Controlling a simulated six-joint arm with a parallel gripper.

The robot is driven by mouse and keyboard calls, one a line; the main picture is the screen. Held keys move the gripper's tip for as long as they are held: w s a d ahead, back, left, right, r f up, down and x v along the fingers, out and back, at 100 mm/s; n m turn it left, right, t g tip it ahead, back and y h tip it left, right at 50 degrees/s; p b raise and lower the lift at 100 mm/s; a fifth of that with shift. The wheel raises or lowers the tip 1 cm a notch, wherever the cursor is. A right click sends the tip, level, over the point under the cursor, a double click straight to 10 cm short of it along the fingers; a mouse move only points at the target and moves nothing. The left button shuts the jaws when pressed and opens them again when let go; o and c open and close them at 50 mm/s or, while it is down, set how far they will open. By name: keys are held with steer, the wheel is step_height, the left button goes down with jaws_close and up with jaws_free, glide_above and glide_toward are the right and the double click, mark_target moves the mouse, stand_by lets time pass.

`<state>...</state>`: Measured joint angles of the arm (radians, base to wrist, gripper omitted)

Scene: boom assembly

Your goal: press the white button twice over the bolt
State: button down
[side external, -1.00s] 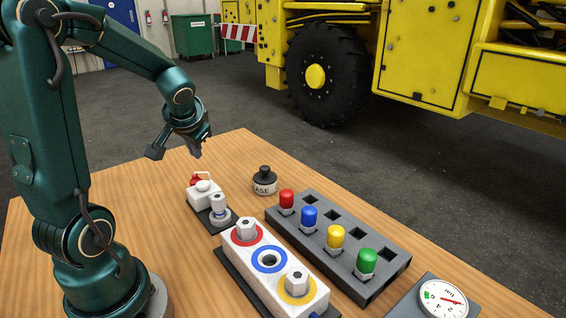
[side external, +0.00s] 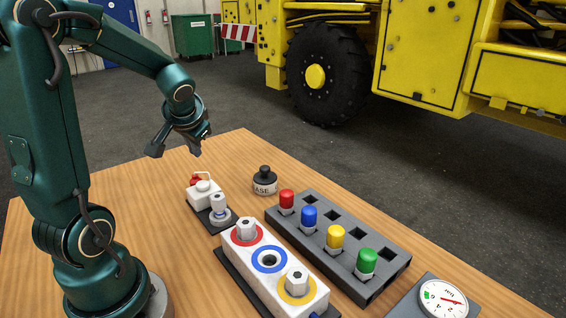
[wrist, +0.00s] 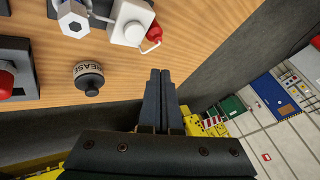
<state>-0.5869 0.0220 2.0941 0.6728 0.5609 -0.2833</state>
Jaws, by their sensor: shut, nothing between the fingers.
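The white button (side external: 203,186) is a round cap on a small white box with a red part and a wire loop behind it. It also shows near the top of the wrist view (wrist: 134,33). The bolt (side external: 218,201) stands upright with its hex head up in a grey ring beside the box, on the same dark plate; it shows at the top left of the wrist view (wrist: 72,24). My gripper (wrist: 160,74) is shut and empty, its two fingers side by side. In the side view it hangs above the far left table edge, apart from the button.
A black-capped grease pot (side external: 264,182) stands right of the button. A white block (side external: 253,262) with coloured rings and hex bolts, a grey rack (side external: 318,239) with coloured caps, and a gauge (side external: 442,300) lie nearer. Bare table (side external: 240,150) lies behind the pot.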

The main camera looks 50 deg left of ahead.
mark_target(201, 186)
step_height(201, 186, up, 3)
steer(key=shift+r, duration=0.2)
steer(key=shift+f, duration=4.4)
steer(key=shift+f, duration=0.1)
steer(key=shift+f, duration=0.35)
steer(key=shift+f, duration=0.5)
steer(key=shift+r, duration=0.95)
